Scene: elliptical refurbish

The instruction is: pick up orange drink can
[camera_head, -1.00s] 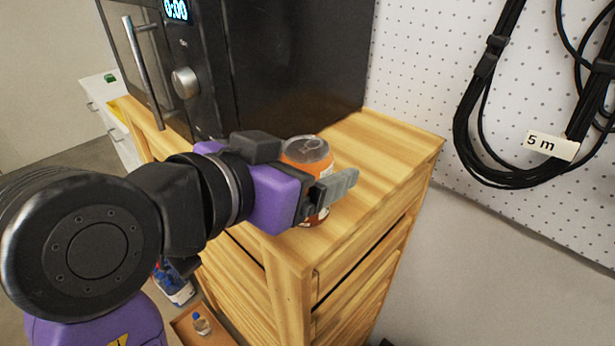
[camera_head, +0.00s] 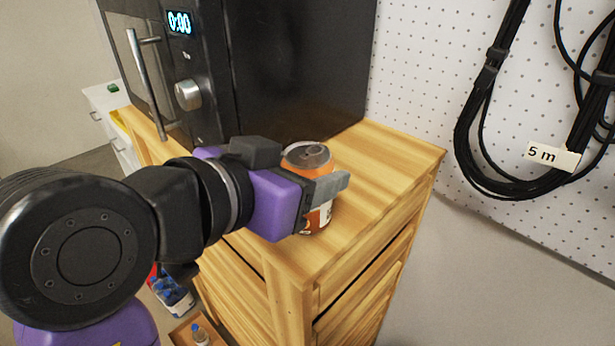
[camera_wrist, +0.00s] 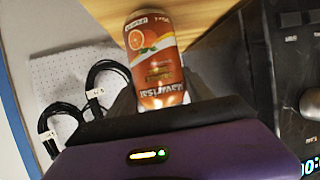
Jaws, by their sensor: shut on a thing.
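The orange drink can (camera_head: 308,158) stands upright at the wooden cabinet top, with its silver lid facing up. My gripper (camera_head: 322,190) reaches in from the left and is shut on the can, with one grey finger across its near side. The gripper hides part of the can's body in the head view. In the wrist view the can (camera_wrist: 154,60) shows its orange and white label between the fingers. I cannot tell whether its base touches the wood.
A black microwave (camera_head: 290,70) stands on the wooden cabinet (camera_head: 385,160), behind and left of the can. A white pegboard (camera_head: 420,100) with black cables (camera_head: 470,130) is at the right. The cabinet top right of the can is clear. Bottles (camera_head: 172,292) are low at the left.

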